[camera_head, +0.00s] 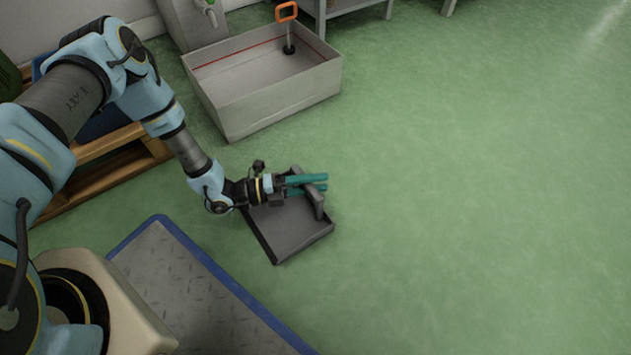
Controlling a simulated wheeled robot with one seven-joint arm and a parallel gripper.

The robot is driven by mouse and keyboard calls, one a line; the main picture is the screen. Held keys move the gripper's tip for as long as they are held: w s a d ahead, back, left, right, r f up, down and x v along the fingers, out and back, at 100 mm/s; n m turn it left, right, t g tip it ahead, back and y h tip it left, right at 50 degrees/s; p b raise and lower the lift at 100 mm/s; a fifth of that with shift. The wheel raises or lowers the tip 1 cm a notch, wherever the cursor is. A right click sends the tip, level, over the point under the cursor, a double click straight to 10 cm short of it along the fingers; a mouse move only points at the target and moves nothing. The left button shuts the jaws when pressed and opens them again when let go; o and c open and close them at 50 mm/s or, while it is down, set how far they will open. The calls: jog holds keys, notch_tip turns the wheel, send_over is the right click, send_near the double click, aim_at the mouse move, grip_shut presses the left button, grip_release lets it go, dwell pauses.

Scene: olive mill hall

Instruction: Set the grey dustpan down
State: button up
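The grey dustpan (285,238) is in the middle of the head view, over or on the green floor; I cannot tell whether it touches it. Its open pan faces up and its handle (318,203) stands at the right side. My gripper (318,184) reaches in from the left above the pan, its teal fingers on both sides of the handle's upper part. The fingers lie close together at the handle and look closed on it. My wrist hides the pan's upper left part.
A grey open-topped bin (265,110) with an orange-handled tool (287,25) in it stands behind the dustpan. A blue-edged metal plate (185,285) lies at the lower left. A wooden pallet (110,165) is at the left. The green floor to the right is clear.

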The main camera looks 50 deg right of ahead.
jog(key=shift+o, duration=1)
